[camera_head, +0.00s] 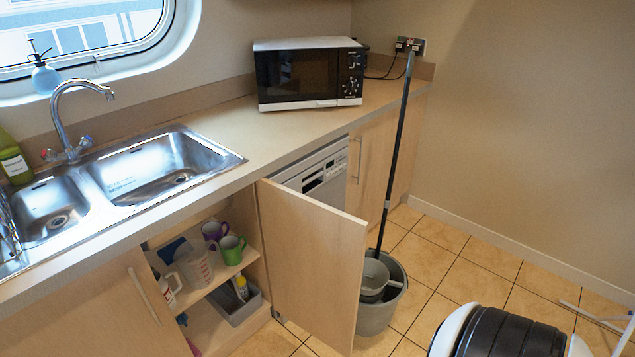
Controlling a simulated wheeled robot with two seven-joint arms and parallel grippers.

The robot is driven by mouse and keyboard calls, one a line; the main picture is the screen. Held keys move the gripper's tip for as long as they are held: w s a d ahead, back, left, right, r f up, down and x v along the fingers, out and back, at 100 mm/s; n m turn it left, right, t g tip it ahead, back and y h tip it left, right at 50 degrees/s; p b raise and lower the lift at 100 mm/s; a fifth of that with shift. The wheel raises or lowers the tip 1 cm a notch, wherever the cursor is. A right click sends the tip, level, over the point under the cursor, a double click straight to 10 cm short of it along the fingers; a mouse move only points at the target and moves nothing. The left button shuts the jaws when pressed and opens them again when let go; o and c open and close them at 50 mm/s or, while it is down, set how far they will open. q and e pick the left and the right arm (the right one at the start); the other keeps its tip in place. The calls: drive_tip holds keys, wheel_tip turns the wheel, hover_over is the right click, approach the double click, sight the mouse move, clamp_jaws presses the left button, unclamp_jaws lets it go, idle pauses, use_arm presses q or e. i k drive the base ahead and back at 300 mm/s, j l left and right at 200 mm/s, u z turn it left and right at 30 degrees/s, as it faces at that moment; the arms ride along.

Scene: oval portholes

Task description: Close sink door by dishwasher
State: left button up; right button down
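The sink door by the dishwasher (310,260) is a pale wood panel standing wide open. It projects out from the counter front, with its hinge side at the right of the cabinet opening. The open cabinet under the sink shows a shelf (222,272) with mugs and a measuring jug. The dishwasher (322,172) is white and partly hidden behind the open door. Neither of my grippers is in view.
A grey bucket (378,318) with a long-handled mop (393,160) stands on the tiles just right of the door. Another sink-side door (100,310) is shut. A microwave (308,75) sits on the counter.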

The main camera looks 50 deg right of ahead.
sight(315, 250)
drive_tip(key=l+u, duration=0.15)
drive_tip(key=l, duration=0.35)
drive_tip(key=l+u, duration=0.1)
drive_tip(key=l, duration=0.4)
drive_tip(key=l+u, duration=0.15)
drive_tip(key=l, duration=0.35)
drive_tip(key=k+l+u, duration=0.1)
drive_tip(key=l, duration=0.4)
drive_tip(key=k+l+u, duration=0.15)
drive_tip(key=l, duration=0.35)
drive_tip(key=l+u, duration=0.1)
drive_tip(key=l, duration=0.35)
drive_tip(key=k+l+u, duration=0.15)
drive_tip(key=l, duration=0.3)
